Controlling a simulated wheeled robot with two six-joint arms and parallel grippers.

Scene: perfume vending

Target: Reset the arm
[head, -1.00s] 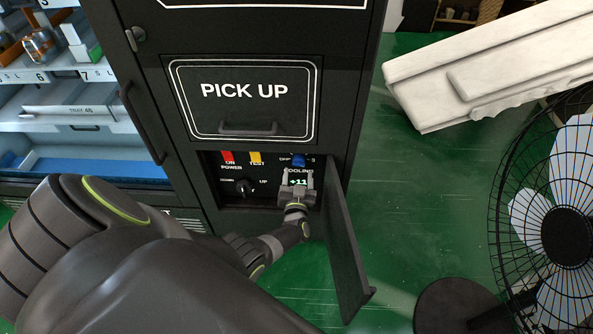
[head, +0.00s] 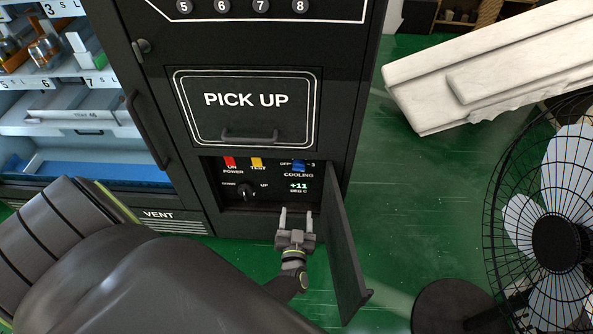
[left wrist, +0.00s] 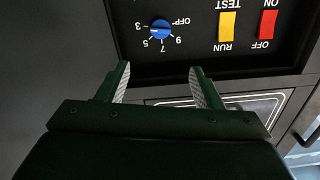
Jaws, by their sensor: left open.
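My left gripper (head: 297,217) is open and empty, in front of the lower opening of the black vending machine. In the left wrist view its two fingers (left wrist: 157,85) stand apart with nothing between them. The control panel (head: 270,192) in that opening has a red power switch (head: 230,162), a yellow test switch (head: 256,163), a black knob (head: 246,191), a blue cooling knob (head: 299,166) and a display (head: 298,186) reading +11. The blue knob also shows in the left wrist view (left wrist: 160,30), apart from the fingers. My right gripper is not in view.
The panel's small door (head: 343,255) hangs open just right of my left gripper. The pick-up flap (head: 245,108) above is shut. A fan (head: 557,240) stands at the right, near a white stone block (head: 490,65). Green floor (head: 430,200) is clear between.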

